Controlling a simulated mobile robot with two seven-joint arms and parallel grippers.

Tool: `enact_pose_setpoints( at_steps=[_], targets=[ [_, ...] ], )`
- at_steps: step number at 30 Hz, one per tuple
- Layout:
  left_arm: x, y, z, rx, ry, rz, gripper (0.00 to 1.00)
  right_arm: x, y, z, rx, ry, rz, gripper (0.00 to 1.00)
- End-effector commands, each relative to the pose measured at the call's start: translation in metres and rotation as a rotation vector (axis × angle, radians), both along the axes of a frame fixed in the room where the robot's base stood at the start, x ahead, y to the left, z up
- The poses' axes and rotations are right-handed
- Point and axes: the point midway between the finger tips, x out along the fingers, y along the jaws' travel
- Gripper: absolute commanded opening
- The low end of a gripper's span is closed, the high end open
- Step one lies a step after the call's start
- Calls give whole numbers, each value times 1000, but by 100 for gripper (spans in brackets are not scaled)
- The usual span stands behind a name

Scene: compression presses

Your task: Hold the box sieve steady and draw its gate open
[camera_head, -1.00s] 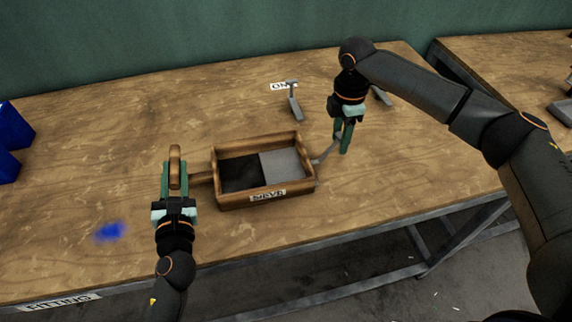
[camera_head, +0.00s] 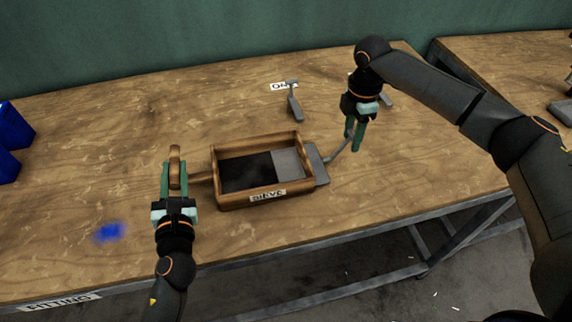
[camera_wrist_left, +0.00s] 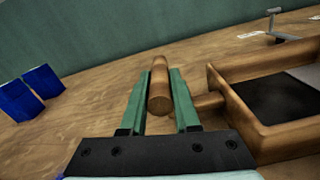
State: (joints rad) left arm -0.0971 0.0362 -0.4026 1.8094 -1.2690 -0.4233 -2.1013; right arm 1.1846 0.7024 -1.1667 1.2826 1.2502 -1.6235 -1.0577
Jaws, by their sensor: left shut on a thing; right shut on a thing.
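The wooden box sieve (camera_head: 222,200) sits on the table, with its "SIEVE" label on the near wall. My left gripper (camera_head: 174,172) is shut on the sieve's wooden handle (camera_head: 175,155) at its left side. In the left wrist view the handle (camera_wrist_left: 160,90) stands between the two green fingers, joined to the box by a short rod. The grey gate (camera_head: 317,165) sticks out past the box's right wall, part of it still inside over the dark floor.
A grey lever (camera_head: 294,105) stands by an "ON" label behind the sieve. Blue containers (camera_head: 12,140) are at the left edge, and a blue patch (camera_head: 109,232) lies at front left. Another table (camera_head: 500,65) is at the right. The table's near edge has a "FITTING" label.

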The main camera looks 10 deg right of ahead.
Motion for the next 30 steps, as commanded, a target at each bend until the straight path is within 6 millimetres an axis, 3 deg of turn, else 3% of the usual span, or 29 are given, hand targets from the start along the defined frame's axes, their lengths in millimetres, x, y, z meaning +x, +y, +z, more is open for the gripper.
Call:
enact_pose_setpoints(
  at_steps=[30],
  targets=[
    [1, 3, 0, 2, 0, 8, 0, -1, -34, 0, -6, 2, -4, 0]
  ],
)
